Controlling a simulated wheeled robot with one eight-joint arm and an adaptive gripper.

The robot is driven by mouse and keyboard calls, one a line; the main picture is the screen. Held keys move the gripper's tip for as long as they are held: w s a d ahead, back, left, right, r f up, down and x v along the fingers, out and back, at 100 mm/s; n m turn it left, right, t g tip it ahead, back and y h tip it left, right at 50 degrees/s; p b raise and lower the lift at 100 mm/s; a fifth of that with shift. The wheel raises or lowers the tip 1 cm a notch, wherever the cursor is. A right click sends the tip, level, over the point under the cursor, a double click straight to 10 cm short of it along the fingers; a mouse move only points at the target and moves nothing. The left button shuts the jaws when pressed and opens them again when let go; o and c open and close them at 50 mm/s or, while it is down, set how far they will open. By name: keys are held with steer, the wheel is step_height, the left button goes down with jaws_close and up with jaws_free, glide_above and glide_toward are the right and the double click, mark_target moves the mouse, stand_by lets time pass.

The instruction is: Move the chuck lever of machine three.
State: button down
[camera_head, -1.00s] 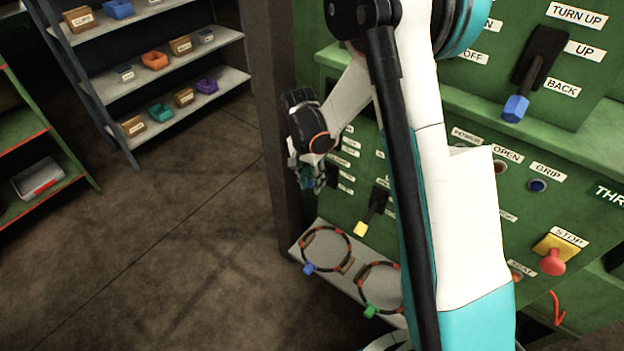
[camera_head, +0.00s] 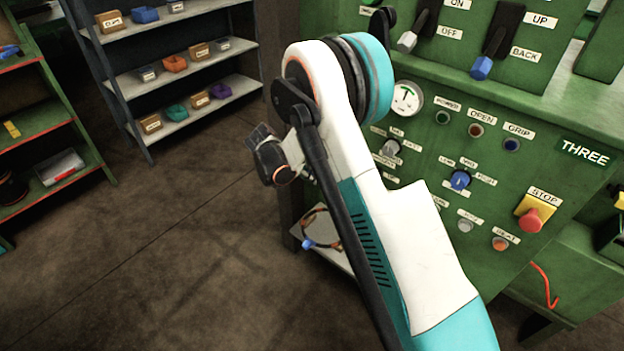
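Machine three is the green panel (camera_head: 450,215) on the right, marked by the THREE sign (camera_head: 584,152). A lever with a blue tip (camera_head: 481,68) hangs down on its upper part, beside the UP and BACK labels. A lever with a pale tip (camera_head: 407,41) stands left of it, by ON and OFF. No chuck label is readable. A yellow-tipped lever seen earlier low on the panel is hidden behind my arm. The dark wrist end of my arm (camera_head: 268,158) is left of the panel, over the floor; my gripper's fingers cannot be made out.
A gauge (camera_head: 407,98), knobs and a red STOP button (camera_head: 531,219) are on the panel. A ledge holding a ring with a blue clip (camera_head: 308,244) lies below. Shelves with small bins (camera_head: 185,75) stand at back left. The floor (camera_head: 150,250) is clear.

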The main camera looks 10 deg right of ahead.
step_height(320, 180, down, 3)
steer(key=t+h, duration=0.1)
steer(key=h, duration=0.1)
steer(key=shift+w+f+t+h, duration=0.1)
steer(key=shift+t+h, duration=0.2)
steer(key=shift+t, duration=0.1)
steer(key=shift+w+d+f+t+h, duration=0.1)
steer(key=shift+d+f+t+h, duration=0.15)
steer(key=shift+f+h, duration=0.15)
steer(key=shift+w+d+f+t+h, duration=0.1)
steer(key=shift+f+t+h, duration=0.15)
steer(key=shift+f+h, duration=0.15)
steer(key=c, duration=1.2)
jaws_free()
steer(key=shift+c, duration=0.2)
steer(key=v, duration=1.1)
steer(key=shift+s+a+r, duration=0.15)
steer(key=shift+a+r, duration=0.05)
steer(key=shift+a, duration=0.15)
steer(key=shift+r, duration=0.1)
